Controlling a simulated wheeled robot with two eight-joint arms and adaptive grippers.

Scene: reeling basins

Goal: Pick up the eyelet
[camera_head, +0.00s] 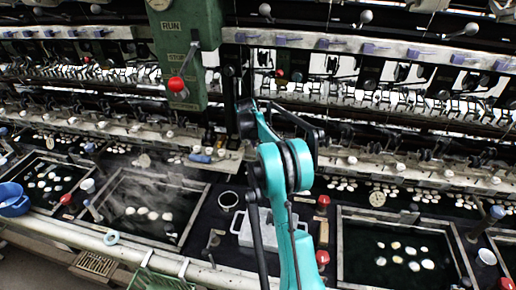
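A small pale blue-white ring (111,238), which looks like the eyelet, lies on the front ledge at the lower left, before a steaming basin. A teal arm of mine rises from the bottom, right of centre, and bends up and left to a dark end (246,119) in front of the machine. I take it for my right arm. Its fingers cannot be made out against the dark machinery. It is well apart from the ring. My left gripper is not in view.
Water basins with pale cocoons stand at the left (112,210) and right (343,245). A blue pot (13,199) sits at the far left. A green control box with a red-knobbed lever (177,84) hangs above. A grey block with handles (243,230) stands behind my arm.

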